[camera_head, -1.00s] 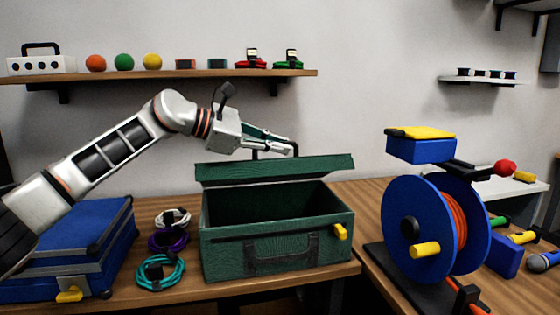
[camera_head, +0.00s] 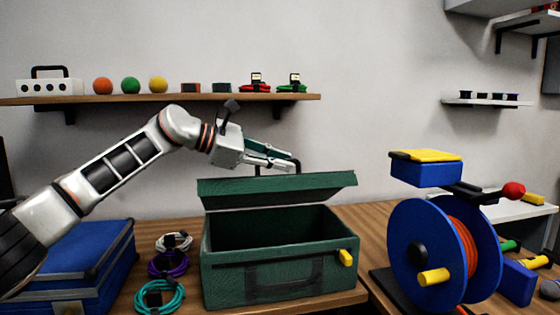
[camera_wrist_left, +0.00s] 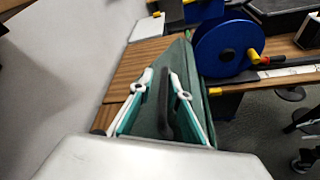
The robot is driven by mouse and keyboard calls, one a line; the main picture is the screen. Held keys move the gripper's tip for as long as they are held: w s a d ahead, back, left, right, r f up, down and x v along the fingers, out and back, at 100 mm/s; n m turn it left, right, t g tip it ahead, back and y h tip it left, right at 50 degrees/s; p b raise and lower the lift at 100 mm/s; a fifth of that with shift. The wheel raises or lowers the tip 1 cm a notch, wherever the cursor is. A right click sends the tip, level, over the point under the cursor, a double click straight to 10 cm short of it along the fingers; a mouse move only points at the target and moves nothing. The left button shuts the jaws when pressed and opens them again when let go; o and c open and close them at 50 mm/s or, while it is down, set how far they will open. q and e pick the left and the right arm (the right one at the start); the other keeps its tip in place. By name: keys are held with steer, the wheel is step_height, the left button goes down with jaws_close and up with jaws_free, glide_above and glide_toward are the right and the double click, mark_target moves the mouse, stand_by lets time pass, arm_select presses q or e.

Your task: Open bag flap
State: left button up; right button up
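The green bag (camera_head: 280,285) stands on the wooden table in the middle of the head view. Its flap (camera_head: 275,190) is raised at the back and the dark inside shows. My left gripper (camera_head: 292,163) is at the top of the flap, beside its black handle (camera_head: 258,168). In the left wrist view my left gripper (camera_wrist_left: 167,85) has its two fingers apart, with the black handle (camera_wrist_left: 165,105) between them and a gap showing around it. The green flap (camera_wrist_left: 175,60) lies beyond. My right gripper is in neither view.
A blue case (camera_head: 85,265) and coiled white, purple and teal cables (camera_head: 160,298) lie left of the bag. A blue cable reel (camera_head: 430,245) stands at right. A wall shelf (camera_head: 160,100) runs behind and above my left arm.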

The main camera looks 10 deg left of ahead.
arm_select(q)
step_height(320, 180, up, 4)
glide_above(234, 178)
steer(key=w, duration=0.1)
steer(key=shift+a, duration=0.2)
